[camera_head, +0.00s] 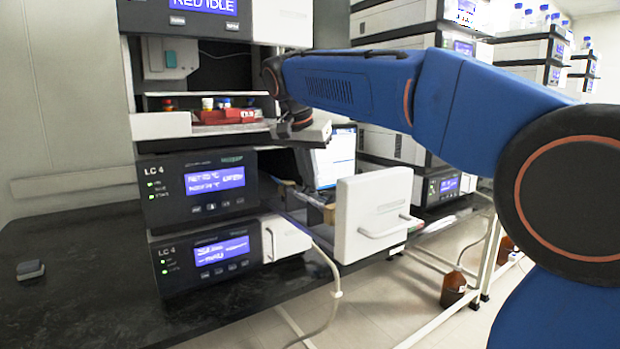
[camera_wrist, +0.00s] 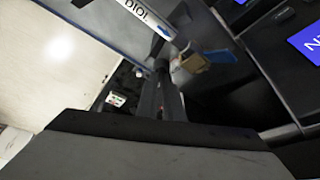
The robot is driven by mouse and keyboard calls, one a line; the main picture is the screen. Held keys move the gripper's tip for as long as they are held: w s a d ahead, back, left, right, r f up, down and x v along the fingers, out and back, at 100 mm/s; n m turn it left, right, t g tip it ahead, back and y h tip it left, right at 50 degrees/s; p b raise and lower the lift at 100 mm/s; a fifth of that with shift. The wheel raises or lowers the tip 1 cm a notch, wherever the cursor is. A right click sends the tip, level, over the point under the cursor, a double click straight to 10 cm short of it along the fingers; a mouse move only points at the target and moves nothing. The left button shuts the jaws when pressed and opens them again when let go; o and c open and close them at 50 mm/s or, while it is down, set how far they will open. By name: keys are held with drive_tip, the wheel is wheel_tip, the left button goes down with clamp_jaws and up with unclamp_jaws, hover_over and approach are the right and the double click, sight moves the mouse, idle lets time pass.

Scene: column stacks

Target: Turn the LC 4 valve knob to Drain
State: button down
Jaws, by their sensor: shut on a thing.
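The LC 4 stack (camera_head: 205,190) stands on the dark bench, with two blue-lit displays. A white door panel with a handle (camera_head: 372,216) stands open to the right of the stack. My arm reaches in from the right, and its wrist ends above the opening beside the upper LC 4 module. My gripper is hidden in the head view. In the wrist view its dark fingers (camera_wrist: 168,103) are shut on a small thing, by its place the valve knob. The knob and its setting are hidden.
A red tray with small bottles (camera_head: 223,115) sits on the shelf above the LC 4 modules. A lower white door with a handle (camera_head: 285,240) is closed. A brown bottle (camera_head: 454,288) stands on the floor. The bench's left side is mostly clear.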

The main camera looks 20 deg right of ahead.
drive_tip(key=shift+s+d+n+t+y, duration=0.1)
drive_tip(key=shift+n+t+y, duration=0.3)
drive_tip(key=shift+n, duration=1.1)
drive_tip(key=c, duration=1.9)
unclamp_jaws()
drive_tip(key=shift+r, duration=0.1)
